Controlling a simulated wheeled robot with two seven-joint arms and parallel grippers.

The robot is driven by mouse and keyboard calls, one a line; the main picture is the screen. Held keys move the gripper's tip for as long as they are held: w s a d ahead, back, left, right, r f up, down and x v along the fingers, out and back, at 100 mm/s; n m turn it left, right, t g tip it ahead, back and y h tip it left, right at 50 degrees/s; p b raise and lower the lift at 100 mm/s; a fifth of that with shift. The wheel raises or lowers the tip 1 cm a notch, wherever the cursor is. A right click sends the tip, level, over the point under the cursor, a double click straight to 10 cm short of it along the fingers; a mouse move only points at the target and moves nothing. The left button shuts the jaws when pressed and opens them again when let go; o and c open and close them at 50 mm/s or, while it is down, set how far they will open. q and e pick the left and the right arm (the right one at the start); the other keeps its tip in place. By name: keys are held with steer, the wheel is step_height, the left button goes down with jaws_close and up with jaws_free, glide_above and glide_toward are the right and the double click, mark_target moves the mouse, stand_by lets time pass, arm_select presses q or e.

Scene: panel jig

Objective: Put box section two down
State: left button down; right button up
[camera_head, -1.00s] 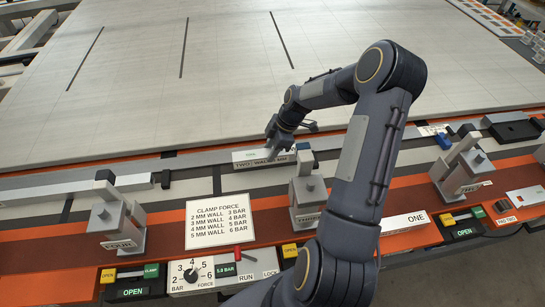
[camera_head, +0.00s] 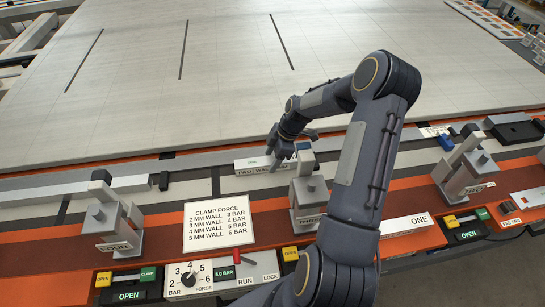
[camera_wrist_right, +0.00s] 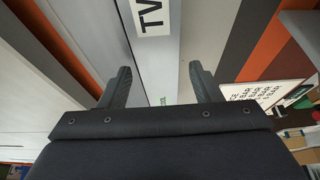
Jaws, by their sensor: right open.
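Box section two (camera_head: 250,167) is a pale grey bar with a label reading TWO, lying along the rail at the front edge of the large panel. In the right wrist view it runs up the middle, its TWO label (camera_wrist_right: 152,15) near the top. My right gripper (camera_head: 285,150) is at the bar's right part, pointing down. In the wrist view my right gripper (camera_wrist_right: 163,85) is open, one finger on each side of the bar and apart from it. The bar's right end is partly hidden behind the gripper. My left gripper is not in view.
Clamps marked FOUR (camera_head: 115,232), THREE (camera_head: 308,205) and TWO (camera_head: 468,180) stand along the orange front rail. A CLAMP FORCE card (camera_head: 219,223) lies between FOUR and THREE, above a pressure dial (camera_head: 189,278). The panel (camera_head: 180,90) behind is wide and clear.

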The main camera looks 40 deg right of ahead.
steer(key=shift+r, duration=0.25)
steer(key=p+v, duration=0.6)
steer(key=v, duration=0.6)
steer(key=s+a+r+m, duration=0.2)
steer(key=a+r+m, duration=0.1)
steer(key=a+r, duration=0.5)
steer(key=s+a+r+m+t, duration=0.1)
steer(key=s+a+r+m, duration=0.3)
steer(key=s+a, duration=0.3)
steer(key=s+a+r+m+t, duration=0.2)
steer(key=s+a+r+m, duration=0.2)
steer(key=s+a+m, duration=0.3)
steer(key=s, duration=0.5)
steer(key=shift+a, duration=0.3)
